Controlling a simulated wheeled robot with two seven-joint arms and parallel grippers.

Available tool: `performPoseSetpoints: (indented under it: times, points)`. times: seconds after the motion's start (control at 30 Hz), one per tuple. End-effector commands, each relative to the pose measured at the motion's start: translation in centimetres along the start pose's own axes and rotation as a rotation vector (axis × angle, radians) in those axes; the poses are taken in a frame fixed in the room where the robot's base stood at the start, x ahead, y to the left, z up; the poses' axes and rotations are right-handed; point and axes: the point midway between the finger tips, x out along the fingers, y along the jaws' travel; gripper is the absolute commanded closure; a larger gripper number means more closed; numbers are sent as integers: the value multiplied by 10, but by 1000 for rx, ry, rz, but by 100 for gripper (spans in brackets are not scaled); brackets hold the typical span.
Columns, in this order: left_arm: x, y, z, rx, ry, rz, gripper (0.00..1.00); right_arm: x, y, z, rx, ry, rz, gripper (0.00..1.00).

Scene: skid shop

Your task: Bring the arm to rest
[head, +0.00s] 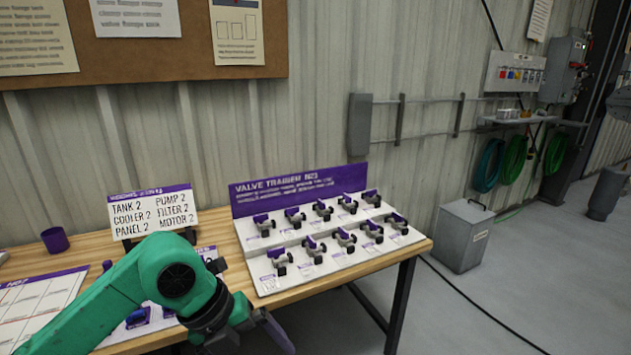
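My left arm, green with dark joints, comes in from the lower left and reaches over the front of the wooden bench (410,250). Its gripper (274,330) is at the bottom of the view, just in front of the bench's front edge. Only a dark and purple part of it shows, and the fingers cannot be made out. I see nothing held in it. My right gripper is not in view.
The valve trainer board (345,258) with two rows of valves stands right of my arm. A label sign (152,211) and a purple cup (55,239) stand behind it. A grey box (463,236) is on the floor, right of the bench.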

Motion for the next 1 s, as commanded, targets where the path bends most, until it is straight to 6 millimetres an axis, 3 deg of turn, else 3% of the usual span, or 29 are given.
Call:
performPoseSetpoints:
  times: [0.07, 0.17, 0.27, 0.33, 0.4, 0.5, 0.63, 0.77, 0.87, 1.0]
  points:
    - [13, -27, -3, -22, 121, -176, 0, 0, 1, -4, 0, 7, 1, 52]
    - [21, -64, 8, -109, 254, -474, 0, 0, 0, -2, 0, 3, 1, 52]
    - [28, -85, 52, -324, 320, -823, 0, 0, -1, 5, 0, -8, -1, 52]
    - [44, -72, 99, -550, 294, -1036, 0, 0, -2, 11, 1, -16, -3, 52]
    - [71, -38, 142, -789, 225, -1169, 0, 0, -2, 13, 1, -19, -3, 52]
    - [124, 30, 180, -1112, 97, -1243, 0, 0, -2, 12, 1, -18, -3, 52]
    - [200, 126, 185, -1473, -69, -1202, 0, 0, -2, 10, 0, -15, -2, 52]
    - [274, 219, 150, -1779, -218, -1064, 0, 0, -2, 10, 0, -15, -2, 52]
    - [323, 284, 103, -1983, -316, -913, 0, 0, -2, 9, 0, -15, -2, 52]
    - [380, 361, 12, -2229, -426, -651, 0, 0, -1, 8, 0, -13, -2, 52]
